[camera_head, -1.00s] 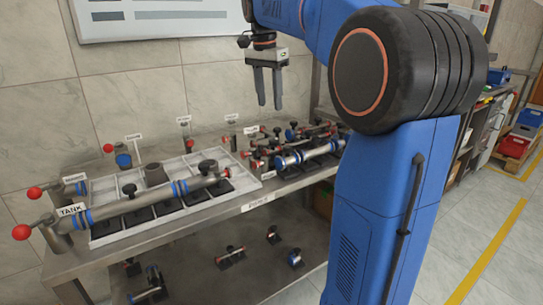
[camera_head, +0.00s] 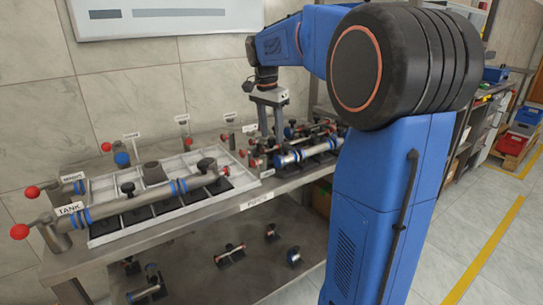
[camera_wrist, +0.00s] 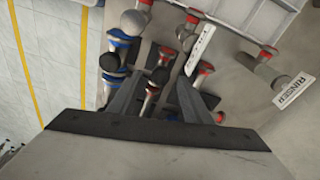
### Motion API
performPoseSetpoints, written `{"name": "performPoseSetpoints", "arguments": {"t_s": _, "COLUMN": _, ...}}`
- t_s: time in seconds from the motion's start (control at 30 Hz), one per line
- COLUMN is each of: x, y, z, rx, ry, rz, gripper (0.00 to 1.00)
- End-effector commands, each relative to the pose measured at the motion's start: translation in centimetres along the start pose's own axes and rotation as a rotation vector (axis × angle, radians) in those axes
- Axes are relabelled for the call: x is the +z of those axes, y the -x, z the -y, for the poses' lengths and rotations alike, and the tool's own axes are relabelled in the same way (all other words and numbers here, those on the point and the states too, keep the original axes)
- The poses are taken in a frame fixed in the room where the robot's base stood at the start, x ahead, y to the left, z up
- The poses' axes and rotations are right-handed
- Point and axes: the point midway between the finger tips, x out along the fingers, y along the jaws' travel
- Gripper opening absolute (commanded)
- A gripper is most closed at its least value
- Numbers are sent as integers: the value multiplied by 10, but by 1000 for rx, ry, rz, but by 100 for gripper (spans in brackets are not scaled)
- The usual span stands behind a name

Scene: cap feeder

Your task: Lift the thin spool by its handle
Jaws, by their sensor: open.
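A group of spools lies on the right part of the bench. In the wrist view, a slim spool with red rings and a black knob handle (camera_wrist: 158,76) lies between my fingers, its lower part hidden by my gripper. I take it to be the thin spool (camera_wrist: 151,92). My gripper (camera_wrist: 160,84) is open and points down over it, with no contact visible. In the head view, my gripper (camera_head: 270,135) is low over the back left of this group, and I cannot single out the same spool there. A thicker blue-ringed spool (camera_head: 310,152) lies in front.
A white gridded tray (camera_head: 105,237) with a long blue-ringed pipe (camera_head: 145,196) is at the left. Red-knobbed valves and labelled fittings (camera_head: 228,140) stand behind and left of my gripper. Several small spools (camera_head: 230,254) lie on the lower shelf. Open air is above the bench.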

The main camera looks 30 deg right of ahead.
Motion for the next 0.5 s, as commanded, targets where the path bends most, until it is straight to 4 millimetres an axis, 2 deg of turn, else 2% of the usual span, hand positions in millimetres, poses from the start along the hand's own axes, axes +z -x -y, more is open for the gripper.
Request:
{"name": "performPoseSetpoints", "arguments": {"t_s": 0.3, "x": 5, "y": -37, "z": 1, "rx": 2, "ry": 0, "rz": 1, "gripper": 45}}
{"name": "performPoseSetpoints", "arguments": {"t_s": 0.5, "x": 5, "y": -51, "z": 1, "rx": 1, "ry": 0, "rz": 0, "gripper": 45}}
